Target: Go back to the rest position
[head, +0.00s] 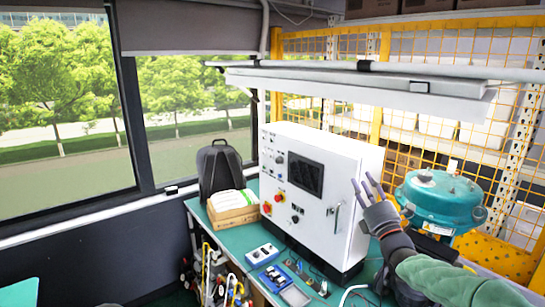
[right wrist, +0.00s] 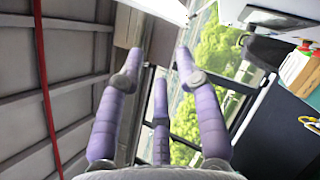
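My right gripper (head: 368,186) is raised in front of the right part of the white control cabinet (head: 345,165), with its fingers pointing up. In the right wrist view its purple fingers (right wrist: 160,68) are spread apart with nothing between them. The gripper is open and empty. I cannot tell whether it touches the cabinet. A round teal valve device (head: 440,198) stands just right of the gripper, partly hidden by my arm and hand. My left gripper is not in view.
The cabinet stands on a green table (head: 240,240). A backpack (head: 219,168), a cardboard box (head: 233,215), a blue-and-white box (head: 262,254) and small blue-tray parts (head: 276,278) sit left of or before it. A lamp bar (head: 350,85) hangs overhead. Yellow mesh fencing (head: 440,60) stands behind.

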